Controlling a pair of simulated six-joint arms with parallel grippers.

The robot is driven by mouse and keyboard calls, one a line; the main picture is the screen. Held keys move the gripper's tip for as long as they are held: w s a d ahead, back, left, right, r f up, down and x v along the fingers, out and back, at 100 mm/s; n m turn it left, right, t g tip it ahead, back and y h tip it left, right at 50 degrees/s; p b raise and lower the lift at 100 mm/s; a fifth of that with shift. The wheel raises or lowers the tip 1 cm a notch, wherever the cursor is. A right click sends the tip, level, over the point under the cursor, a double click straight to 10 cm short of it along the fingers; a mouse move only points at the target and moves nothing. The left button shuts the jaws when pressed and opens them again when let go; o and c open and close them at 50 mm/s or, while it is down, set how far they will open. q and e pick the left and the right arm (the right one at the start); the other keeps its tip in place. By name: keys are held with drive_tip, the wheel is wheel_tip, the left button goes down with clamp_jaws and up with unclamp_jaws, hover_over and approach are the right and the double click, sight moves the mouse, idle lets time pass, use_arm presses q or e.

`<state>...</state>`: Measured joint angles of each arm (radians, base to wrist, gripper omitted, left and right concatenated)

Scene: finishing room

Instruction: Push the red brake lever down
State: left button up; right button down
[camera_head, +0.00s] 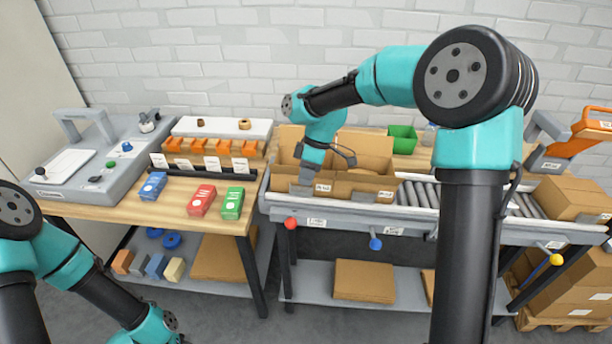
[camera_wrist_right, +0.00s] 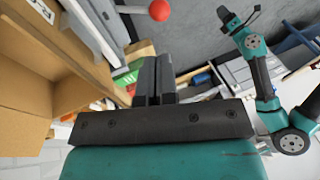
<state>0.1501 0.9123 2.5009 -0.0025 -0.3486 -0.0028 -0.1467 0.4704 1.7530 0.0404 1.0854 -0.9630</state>
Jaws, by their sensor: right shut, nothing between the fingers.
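The red brake lever shows as a red ball knob (camera_head: 290,223) on the front edge of the conveyor bench, at its left end. The knob also shows in the right wrist view (camera_wrist_right: 159,10), at the top beyond my fingertips. My right gripper (camera_head: 302,190) is above and slightly right of the knob, beside the open cardboard box. Its fingers (camera_wrist_right: 155,80) are shut with nothing between them, and apart from the knob. My left arm is at the lower left; its gripper (camera_wrist_right: 228,14) is small in the right wrist view, its jaws unclear.
An open cardboard box (camera_head: 375,146) stands on the roller conveyor (camera_head: 421,193), close to my right gripper. A blue knob (camera_head: 376,244) and a yellow knob (camera_head: 556,260) are farther right along the bench front. The space in front of the red knob looks clear.

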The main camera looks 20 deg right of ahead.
sight(293, 219)
drive_tip(key=x, duration=1.1)
drive_tip(key=shift+f, duration=0.1)
